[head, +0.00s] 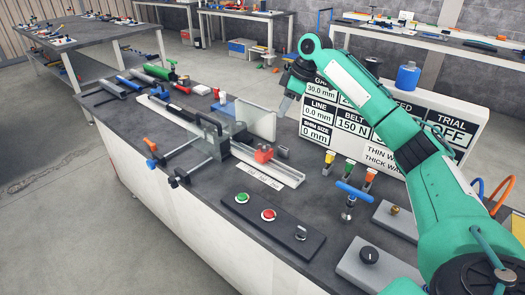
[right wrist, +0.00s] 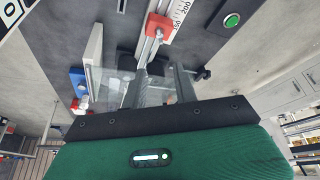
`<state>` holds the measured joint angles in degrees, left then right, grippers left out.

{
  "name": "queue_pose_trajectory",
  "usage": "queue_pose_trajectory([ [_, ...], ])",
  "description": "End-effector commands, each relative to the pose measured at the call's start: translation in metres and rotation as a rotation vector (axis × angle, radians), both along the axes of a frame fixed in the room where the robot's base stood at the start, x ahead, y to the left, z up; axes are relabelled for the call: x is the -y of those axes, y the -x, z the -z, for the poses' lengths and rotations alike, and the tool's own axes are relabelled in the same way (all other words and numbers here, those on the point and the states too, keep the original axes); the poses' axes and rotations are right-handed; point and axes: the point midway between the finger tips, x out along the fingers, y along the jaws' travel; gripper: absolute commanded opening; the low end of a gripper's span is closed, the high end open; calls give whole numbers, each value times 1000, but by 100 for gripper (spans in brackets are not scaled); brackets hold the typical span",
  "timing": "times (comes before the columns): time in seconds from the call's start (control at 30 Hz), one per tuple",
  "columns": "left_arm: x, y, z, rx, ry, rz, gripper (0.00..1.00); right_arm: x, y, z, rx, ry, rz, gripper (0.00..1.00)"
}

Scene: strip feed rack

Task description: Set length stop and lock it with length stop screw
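The length stop is a red block (head: 264,155) on a metal rail beside a printed scale (head: 257,177) in the head view. It also shows at the top of the right wrist view (right wrist: 158,26). The length stop screw cannot be told apart clearly at this size. My right gripper (head: 286,106) hangs in the air near the clear upright plate, up and to the right of the stop. In the right wrist view its two dark fingers (right wrist: 161,78) stand apart with nothing visibly held. My left gripper is out of view.
A clear plate (head: 256,121) stands beside the rail. A grey clamp-like fixture (head: 216,143) sits left of the stop.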

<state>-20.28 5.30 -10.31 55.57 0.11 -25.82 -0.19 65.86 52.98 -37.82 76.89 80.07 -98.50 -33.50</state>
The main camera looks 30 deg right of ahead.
Motion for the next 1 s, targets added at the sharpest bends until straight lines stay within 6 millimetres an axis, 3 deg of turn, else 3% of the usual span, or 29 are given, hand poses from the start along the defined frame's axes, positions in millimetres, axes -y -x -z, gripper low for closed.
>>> queue_pose_trajectory([
  [0.27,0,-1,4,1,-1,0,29,-3,-3,18,-2,0,1,29],
  [0.7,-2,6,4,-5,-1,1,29,-29,-25,101,-2,0,1,29],
  [1.0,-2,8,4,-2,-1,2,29,-39,-33,131,1,1,0,29],
])
